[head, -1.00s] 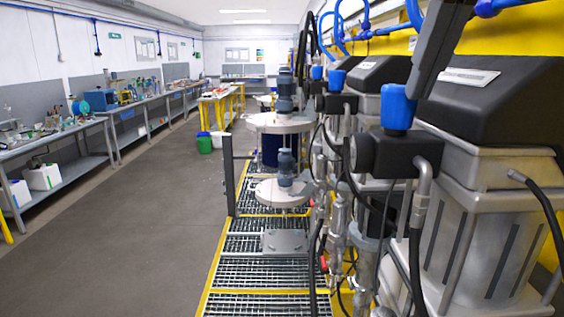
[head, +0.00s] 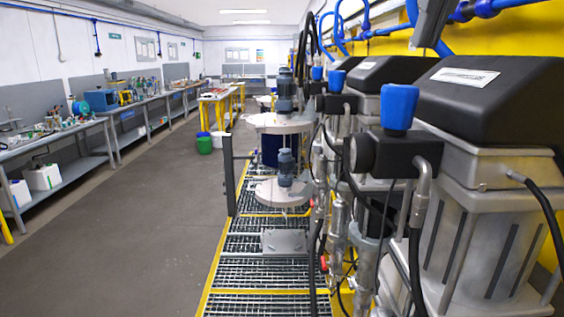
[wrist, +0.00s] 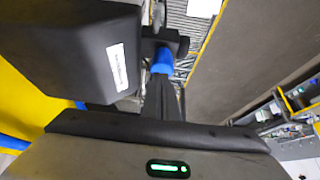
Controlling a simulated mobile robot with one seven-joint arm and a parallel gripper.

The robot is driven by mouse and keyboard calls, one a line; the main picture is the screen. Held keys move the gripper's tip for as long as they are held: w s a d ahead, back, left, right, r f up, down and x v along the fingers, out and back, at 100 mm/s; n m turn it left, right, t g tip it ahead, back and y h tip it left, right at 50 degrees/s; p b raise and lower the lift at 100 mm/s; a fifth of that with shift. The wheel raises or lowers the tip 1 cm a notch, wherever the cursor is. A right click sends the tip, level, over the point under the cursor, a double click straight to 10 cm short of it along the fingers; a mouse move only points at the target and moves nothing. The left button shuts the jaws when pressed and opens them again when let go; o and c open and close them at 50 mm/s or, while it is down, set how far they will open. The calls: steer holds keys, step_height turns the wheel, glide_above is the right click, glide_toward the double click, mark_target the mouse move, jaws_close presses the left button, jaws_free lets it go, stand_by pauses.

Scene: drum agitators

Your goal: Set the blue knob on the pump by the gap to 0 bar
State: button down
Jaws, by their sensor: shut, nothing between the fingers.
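The nearest pump has a black housing (head: 490,95) on a grey metal body. Its blue knob (head: 399,106) stands upright on a black block (head: 392,152) at the pump's left side. My gripper (head: 428,44) hangs above and slightly right of this knob, shut, empty and apart from it in the head view. In the wrist view my dark gripper fingers (wrist: 160,88) are together and point toward the blue knob (wrist: 162,62), partly covering it. The pump's black housing shows at left in the wrist view (wrist: 85,45). No scale or setting on the knob is readable.
More pumps stand behind, with blue knobs on the second (head: 336,79) and third (head: 317,72). Blue pipes (head: 385,30) run along the yellow wall. Black hoses hang beside the pumps. Agitators stand on the floor grating (head: 250,270); the grey floor (head: 130,230) to the left is clear.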

mark_target(407, 106)
step_height(407, 106, down, 6)
steer(key=b, duration=0.4)
steer(key=shift+a, duration=0.3)
steer(key=shift+w, duration=0.35)
stand_by(0.9)
steer(key=shift+p, duration=0.8)
steer(key=shift+d+p, duration=0.15)
steer(key=shift+p, duration=0.35)
steer(key=shift+s+f, duration=0.1)
steer(key=shift+s, duration=0.1)
